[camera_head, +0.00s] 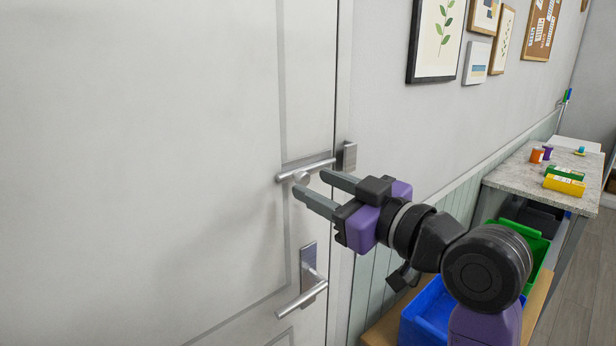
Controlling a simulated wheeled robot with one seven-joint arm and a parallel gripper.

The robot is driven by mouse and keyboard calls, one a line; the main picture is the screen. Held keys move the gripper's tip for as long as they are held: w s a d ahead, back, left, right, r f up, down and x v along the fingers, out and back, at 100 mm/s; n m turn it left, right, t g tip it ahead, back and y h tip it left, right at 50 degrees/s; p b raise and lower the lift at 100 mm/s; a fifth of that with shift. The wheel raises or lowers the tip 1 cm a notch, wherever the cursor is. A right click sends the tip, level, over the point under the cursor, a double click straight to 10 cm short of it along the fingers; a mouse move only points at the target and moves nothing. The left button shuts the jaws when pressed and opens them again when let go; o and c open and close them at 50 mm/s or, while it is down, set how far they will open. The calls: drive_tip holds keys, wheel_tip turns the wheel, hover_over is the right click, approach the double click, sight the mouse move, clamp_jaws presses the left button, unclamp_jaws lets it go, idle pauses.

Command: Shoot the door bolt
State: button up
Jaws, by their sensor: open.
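The white door (150,170) fills the left of the head view and looks closed. The door bolt (290,176) is a horizontal silver bar with a round knob (302,178), mounted near the door's right edge. Its keeper (349,156) is a grey metal block on the frame, to the right of the bar. My gripper (310,183) is open, its two grey fingers pointing left at the bolt. The knob shows between the fingertips; I cannot tell whether either finger touches it.
A silver lever handle (303,298) on a plate sits below the bolt. To the right, a grey-topped table (520,172) holds small boxes and jars. Framed pictures (436,40) hang on the wall.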

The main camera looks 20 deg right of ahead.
sight(308, 181)
drive_tip(key=shift+x, duration=1.75)
clamp_jaws()
